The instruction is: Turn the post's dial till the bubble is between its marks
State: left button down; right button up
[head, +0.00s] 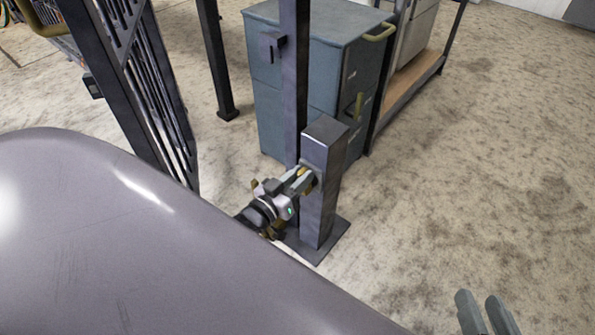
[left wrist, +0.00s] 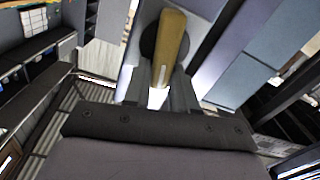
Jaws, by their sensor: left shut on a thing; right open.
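The grey metal post (head: 320,205) stands upright on a flat base plate. My left gripper (head: 302,182) is at the post's left side, shut on the dial's brass handle. In the left wrist view the handle (left wrist: 172,42) lies between the fingers of the left gripper (left wrist: 161,92), with a dark round disc (left wrist: 149,44) behind it. In the head view the fingers mostly hide the dial. I cannot make out the bubble or its marks in either view. My right gripper (head: 486,313) is open and empty over the floor at the lower right.
A dark barred gate (head: 140,85) stands to the left. A tall dark upright (head: 294,80) rises just behind the post. A blue-grey cabinet (head: 275,115) with brass handles stands behind, beside a shelf unit (head: 408,75). The floor to the right is clear.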

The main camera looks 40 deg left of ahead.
pick_arm(q)
jog(key=shift+d+m, duration=0.2)
jog(key=shift+m, duration=0.7)
pick_arm(e)
jog(key=shift+a, duration=0.3)
pick_arm(q)
jog(key=c, duration=1)
grip_release()
jog(key=shift+s, duration=0.15)
pick_arm(e)
jog(key=shift+r, duration=0.1)
pick_arm(q)
jog(key=s+p, duration=0.3)
jog(key=s, duration=0.4)
jog(key=shift+a, duration=0.3)
pick_arm(e)
jog(key=shift+a+m+g+y, duration=0.3)
jog(key=shift+m+g, duration=0.1)
jog(key=shift+g, duration=0.1)
jog(key=shift+r, duration=0.15)
